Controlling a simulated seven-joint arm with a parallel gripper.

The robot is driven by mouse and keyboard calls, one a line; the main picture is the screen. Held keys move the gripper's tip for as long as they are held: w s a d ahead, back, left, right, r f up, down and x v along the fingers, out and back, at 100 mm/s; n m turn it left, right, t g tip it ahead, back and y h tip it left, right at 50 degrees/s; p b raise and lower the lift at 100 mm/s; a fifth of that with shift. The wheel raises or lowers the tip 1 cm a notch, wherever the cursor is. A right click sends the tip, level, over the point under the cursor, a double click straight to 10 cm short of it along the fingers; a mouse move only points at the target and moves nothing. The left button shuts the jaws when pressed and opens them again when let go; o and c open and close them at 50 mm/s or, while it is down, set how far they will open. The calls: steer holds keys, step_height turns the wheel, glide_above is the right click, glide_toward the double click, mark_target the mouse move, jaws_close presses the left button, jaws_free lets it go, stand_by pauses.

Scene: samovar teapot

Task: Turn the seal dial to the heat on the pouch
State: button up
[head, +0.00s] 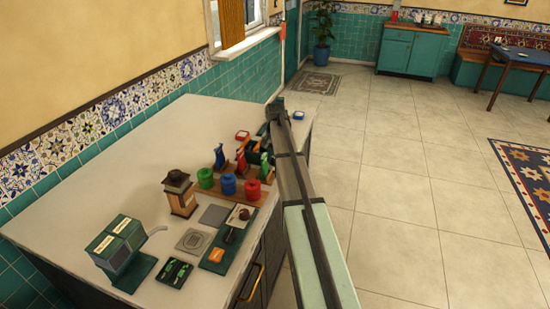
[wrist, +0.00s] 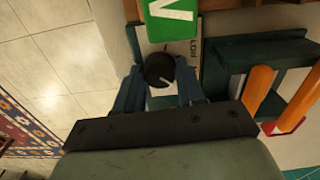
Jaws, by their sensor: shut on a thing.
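The seal dial (wrist: 159,70) is a round black knob with a pale pointer line, on a whitish plate with partly hidden lettering. In the wrist view the line points down and slightly right, away from the green block. My gripper (wrist: 160,82) has its blue fingers on both sides of the dial and is shut on it. In the head view my gripper (head: 277,106) is at the far right end of the counter, and my arm hides the dial. A green block with a white mark (wrist: 171,18) lies just beyond the dial; I cannot tell whether it is the pouch.
A dark teal frame (wrist: 232,56) with orange handles (wrist: 258,88) stands close right of the dial. On the counter (head: 110,190) are coloured spools (head: 228,184), a small lantern-like object (head: 179,193) and a green machine (head: 120,245). Tiled floor (wrist: 50,55) lies beyond the edge.

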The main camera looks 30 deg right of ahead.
steer(key=m, duration=0.5)
stand_by(0.6)
steer(key=o, duration=1)
steer(key=shift+o, duration=0.2)
steer(key=shift+r, duration=0.1)
step_height(320, 180, up, 14)
steer(key=shift+f, duration=0.2)
